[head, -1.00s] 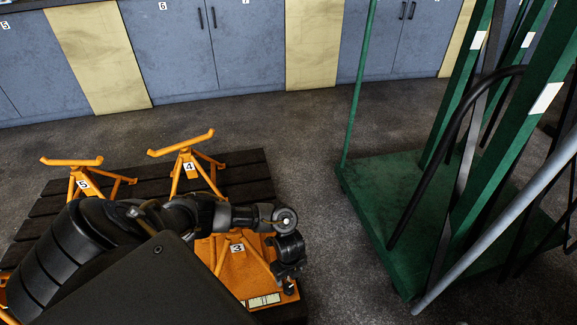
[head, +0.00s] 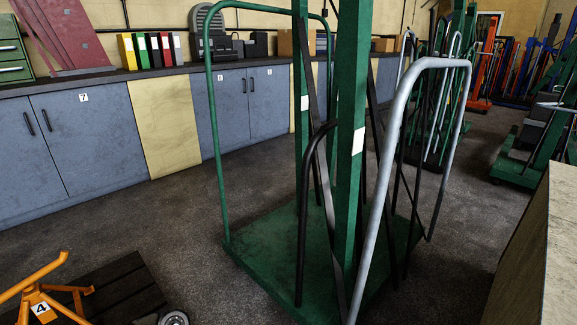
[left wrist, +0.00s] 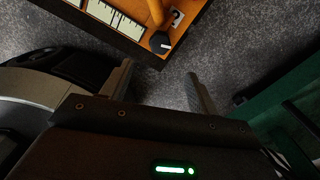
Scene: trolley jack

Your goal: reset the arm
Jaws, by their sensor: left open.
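My left gripper (left wrist: 163,88) shows in the left wrist view. Its two fingers are spread apart with nothing between them, over grey floor. An orange piece (left wrist: 135,25) with a ruled white label and a black knob lies beyond the fingertips at the top, apart from them. The left gripper is not seen in the head view. My right gripper is in neither view.
A green trolley (head: 262,262) with uprights and a grey rail stands mid-view. An orange stand marked 4 (head: 42,307) is on a dark pallet (head: 118,288) at lower left. Blue cabinets (head: 90,140) line the wall. A pale box-like edge (head: 535,250) is at right.

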